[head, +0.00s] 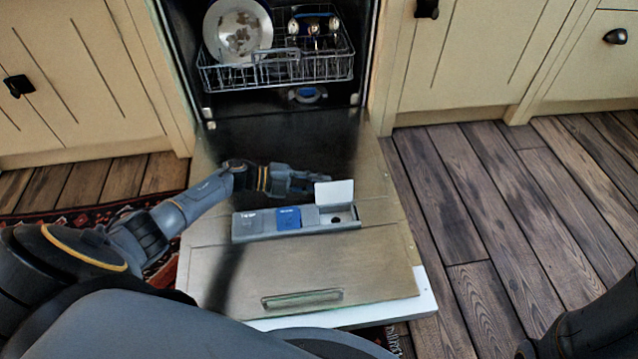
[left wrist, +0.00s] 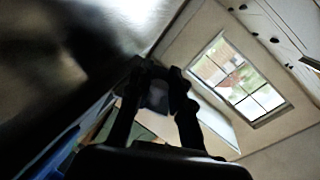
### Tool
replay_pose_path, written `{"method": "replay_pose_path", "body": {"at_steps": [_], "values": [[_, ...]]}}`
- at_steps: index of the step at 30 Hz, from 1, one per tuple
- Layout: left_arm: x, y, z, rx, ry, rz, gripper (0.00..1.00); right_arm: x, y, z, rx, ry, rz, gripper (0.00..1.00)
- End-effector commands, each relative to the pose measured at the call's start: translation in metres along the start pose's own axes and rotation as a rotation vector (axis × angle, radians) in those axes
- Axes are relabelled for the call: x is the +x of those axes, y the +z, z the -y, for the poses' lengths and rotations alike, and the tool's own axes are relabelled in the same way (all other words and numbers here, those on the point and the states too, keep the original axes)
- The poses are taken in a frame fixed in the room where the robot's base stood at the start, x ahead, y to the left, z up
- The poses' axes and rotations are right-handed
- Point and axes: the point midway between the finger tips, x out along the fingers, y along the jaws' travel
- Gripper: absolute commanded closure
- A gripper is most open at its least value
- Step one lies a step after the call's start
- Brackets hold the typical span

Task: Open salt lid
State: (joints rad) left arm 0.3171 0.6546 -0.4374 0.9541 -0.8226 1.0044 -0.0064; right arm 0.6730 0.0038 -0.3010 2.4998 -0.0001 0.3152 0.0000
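The dispenser strip (head: 262,236) lies on the inside of the lowered dishwasher door. It has a grey section with small lettering at its left, a blue lid (head: 288,219) lying flat near the middle, and a pale lid (head: 335,193) standing up at its right end. An open compartment with a dark round hole (head: 337,220) shows in front of the raised lid. I cannot read which lid is marked salt. My left gripper (head: 308,182) is just behind and left of the raised lid; contact is unclear. Its fingers show apart in the left wrist view (left wrist: 157,78). My right gripper is out of view.
The dishwasher door (head: 310,270) is folded down, with a handle slot near its front edge. Cabinets stand on both sides. Wooden floor (head: 490,220) is clear at the right; a patterned rug lies left.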

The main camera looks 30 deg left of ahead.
Motion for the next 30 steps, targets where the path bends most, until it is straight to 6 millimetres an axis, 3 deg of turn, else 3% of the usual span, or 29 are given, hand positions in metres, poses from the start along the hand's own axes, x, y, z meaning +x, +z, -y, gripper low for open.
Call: {"method": "replay_pose_path", "body": {"at_steps": [3,14,30], "values": [[0.0,0.0,0.0,0.0,0.0,0.0,0.59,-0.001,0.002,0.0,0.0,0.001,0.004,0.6],[-0.007,0.0,-0.001,0.0,0.002,0.001,0.59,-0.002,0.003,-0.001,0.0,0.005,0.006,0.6],[-0.106,0.0,-0.001,0.0,0.003,0.001,0.59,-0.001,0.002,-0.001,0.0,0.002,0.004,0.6]]}}
